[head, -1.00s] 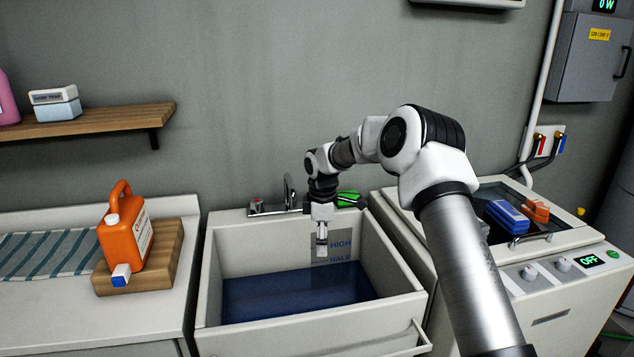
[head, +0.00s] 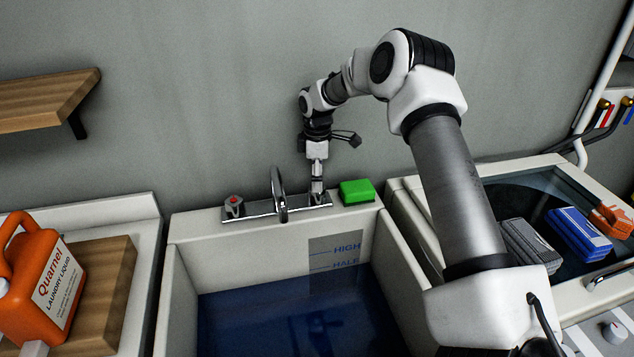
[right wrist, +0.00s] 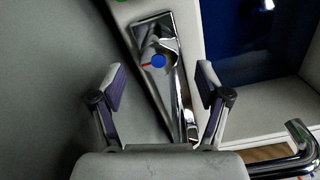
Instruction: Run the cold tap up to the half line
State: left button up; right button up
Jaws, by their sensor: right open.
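The sink (head: 180,265) holds dark blue water (head: 290,315). Its surface meets the back wall close to the HALF mark (head: 345,265); I cannot tell whether exactly on it. HIGH is marked above. On the back ledge, the chrome tap (head: 278,195) has a red-marked knob (head: 234,205) at left. No water stream is visible. My right gripper (head: 317,196) points down over the tap's right end, hiding the knob there. In the right wrist view, the blue-capped cold knob (right wrist: 157,61) lies between the open fingers (right wrist: 161,78); contact is unclear. My left gripper is out of view.
A green block (head: 357,191) sits on the ledge just right of my right gripper. An orange laundry liquid jug (head: 50,285) stands on a wooden board at left. A glass-topped machine (head: 510,190) with colored boxes is at right. A wooden shelf (head: 45,100) is above left.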

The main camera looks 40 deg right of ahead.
notch_tip(320, 180, down, 4)
jog(key=shift+w+d+f+p, duration=0.1)
jog(key=shift+d+f+p, duration=0.05)
jog(key=shift+f+p, duration=0.15)
jog(key=shift+w+f, duration=0.1)
jog(key=shift+f, duration=0.05)
jog(key=shift+s+r, duration=0.2)
jog(key=c, duration=1.2)
jog(key=shift+o, duration=0.2)
jog(key=shift+f, duration=0.1)
